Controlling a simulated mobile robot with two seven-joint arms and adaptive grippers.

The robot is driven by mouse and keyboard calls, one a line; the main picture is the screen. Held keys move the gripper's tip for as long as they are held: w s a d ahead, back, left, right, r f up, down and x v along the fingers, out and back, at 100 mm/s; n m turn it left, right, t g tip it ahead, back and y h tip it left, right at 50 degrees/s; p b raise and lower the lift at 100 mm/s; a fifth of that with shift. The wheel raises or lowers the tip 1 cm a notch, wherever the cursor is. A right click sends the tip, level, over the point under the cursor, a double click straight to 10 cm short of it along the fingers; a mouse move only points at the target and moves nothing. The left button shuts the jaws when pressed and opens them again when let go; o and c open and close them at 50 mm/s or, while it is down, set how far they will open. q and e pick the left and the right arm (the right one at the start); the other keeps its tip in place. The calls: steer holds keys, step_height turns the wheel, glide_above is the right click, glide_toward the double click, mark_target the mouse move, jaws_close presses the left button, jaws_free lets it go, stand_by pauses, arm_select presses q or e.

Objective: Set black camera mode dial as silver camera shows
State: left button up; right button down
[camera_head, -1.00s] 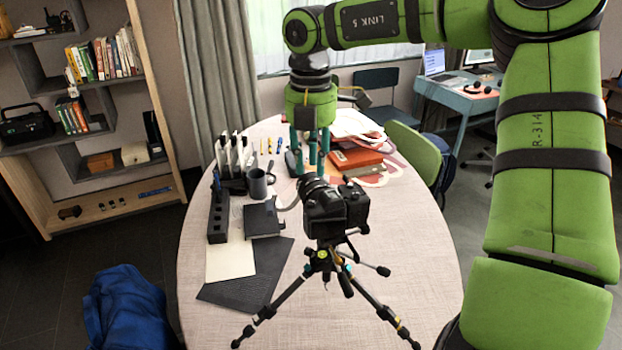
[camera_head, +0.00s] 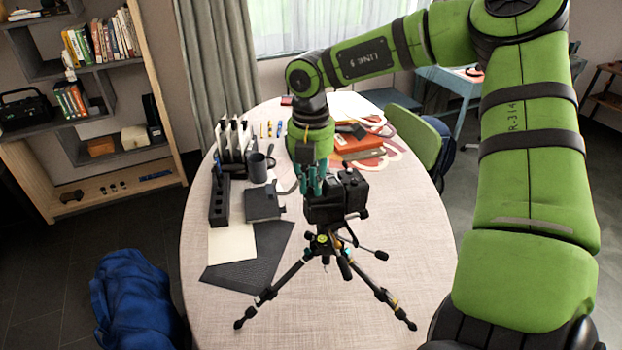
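The black camera (camera_head: 340,203) is mounted on a tripod (camera_head: 323,248) standing on the table. My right gripper (camera_head: 313,190), with teal fingers, is at the left end of the camera's top and covers part of it. Whether it touches the camera, and whether its fingers are open or shut, I cannot tell. The mode dial cannot be made out at this size. I cannot pick out a silver camera. My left gripper is not in view.
The table's front right is clear.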

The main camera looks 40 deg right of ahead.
steer(key=shift+f+n+b, duration=0.3)
steer(key=shift+n+b, duration=0.8)
steer(key=shift+b, duration=0.75)
steer(key=shift+r+n+b, duration=0.25)
steer(key=shift+n+b, duration=0.05)
steer(key=shift+n, duration=0.2)
steer(key=c, duration=1.5)
jaws_free()
steer(key=shift+o, duration=0.2)
